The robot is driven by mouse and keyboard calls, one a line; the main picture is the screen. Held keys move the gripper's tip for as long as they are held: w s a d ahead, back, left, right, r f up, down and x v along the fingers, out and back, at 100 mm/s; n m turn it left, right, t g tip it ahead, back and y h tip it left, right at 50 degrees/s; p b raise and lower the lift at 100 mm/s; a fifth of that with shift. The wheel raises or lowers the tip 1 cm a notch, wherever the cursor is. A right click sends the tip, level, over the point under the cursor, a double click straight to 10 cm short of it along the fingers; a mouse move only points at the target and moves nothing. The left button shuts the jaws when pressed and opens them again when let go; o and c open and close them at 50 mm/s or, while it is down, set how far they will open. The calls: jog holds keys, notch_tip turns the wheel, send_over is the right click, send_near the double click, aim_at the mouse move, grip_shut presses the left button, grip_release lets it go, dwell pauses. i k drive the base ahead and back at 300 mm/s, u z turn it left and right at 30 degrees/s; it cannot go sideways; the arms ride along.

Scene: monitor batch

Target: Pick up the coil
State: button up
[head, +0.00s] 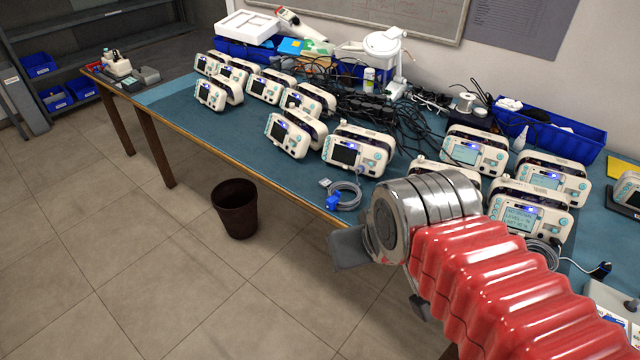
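A grey cable coil (346,196) with a blue connector lies near the front edge of the blue-topped table, in front of a white monitor. My gripper (384,278) is at the end of the red-sleeved arm, in front of the table edge and below and right of the coil in the picture. Its two dark fingers show apart on either side of the silver wrist, with floor visible between them, so it looks open and empty. The wrist hides part of the fingers. Another grey cable coil (543,252) lies at the right by a monitor, partly hidden by my arm.
Several white monitors (357,150) stand along the table (226,124). Black cables (385,108) lie tangled behind them. A blue bin (560,137) is at the back right. A dark waste bin (235,208) stands on the floor before the table. The floor at left is clear.

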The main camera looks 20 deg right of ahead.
aim_at(325, 183)
jog(key=u, duration=0.35)
jog(key=i, duration=1.25)
jog(key=u, duration=0.1)
